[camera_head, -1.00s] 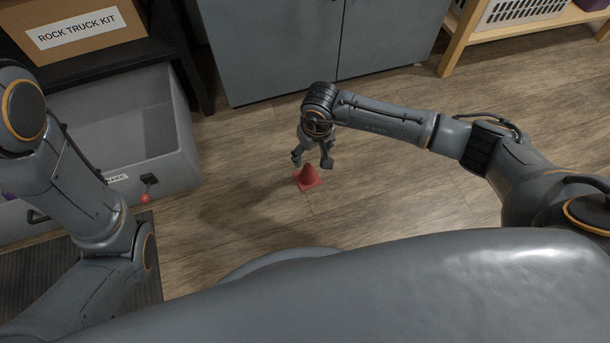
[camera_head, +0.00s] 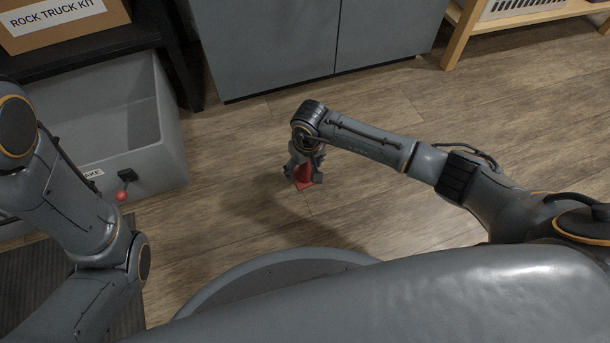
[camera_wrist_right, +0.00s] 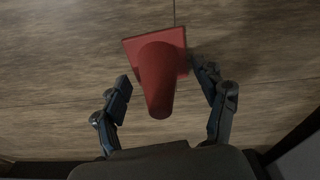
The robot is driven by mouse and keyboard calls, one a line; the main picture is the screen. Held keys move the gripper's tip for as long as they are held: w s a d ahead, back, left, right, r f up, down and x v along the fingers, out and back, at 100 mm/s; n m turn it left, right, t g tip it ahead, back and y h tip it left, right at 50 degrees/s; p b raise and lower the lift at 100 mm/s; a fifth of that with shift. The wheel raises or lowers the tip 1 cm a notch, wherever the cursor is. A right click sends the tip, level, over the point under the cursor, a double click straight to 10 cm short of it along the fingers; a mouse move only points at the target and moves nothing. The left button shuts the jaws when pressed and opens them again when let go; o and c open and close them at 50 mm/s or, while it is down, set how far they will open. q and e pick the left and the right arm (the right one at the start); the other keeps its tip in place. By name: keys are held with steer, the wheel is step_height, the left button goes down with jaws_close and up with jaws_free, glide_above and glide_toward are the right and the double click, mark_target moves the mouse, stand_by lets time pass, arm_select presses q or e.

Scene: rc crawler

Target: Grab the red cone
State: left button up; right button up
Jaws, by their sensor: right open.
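The red cone (camera_head: 304,174) stands on the wood floor in the head view, partly hidden by my right gripper. In the right wrist view the cone (camera_wrist_right: 160,75) shows with its square base at the top and its tip toward the gripper's palm. My right gripper (camera_head: 304,178) points down at it, open. Its two fingers (camera_wrist_right: 163,85) lie on either side of the cone, with a visible gap at the left and a smaller one at the right. My left arm comes in at the left, but its gripper is not in the picture.
A cardboard box (camera_head: 60,30) labelled ROCK TRUCK KIT sits on a dark shelf above. A grey cabinet (camera_head: 265,45) stands behind. The floor (camera_head: 400,215) around the cone is clear.

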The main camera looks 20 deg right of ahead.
steer(key=shift+c, duration=0.4)
steer(key=c, duration=1)
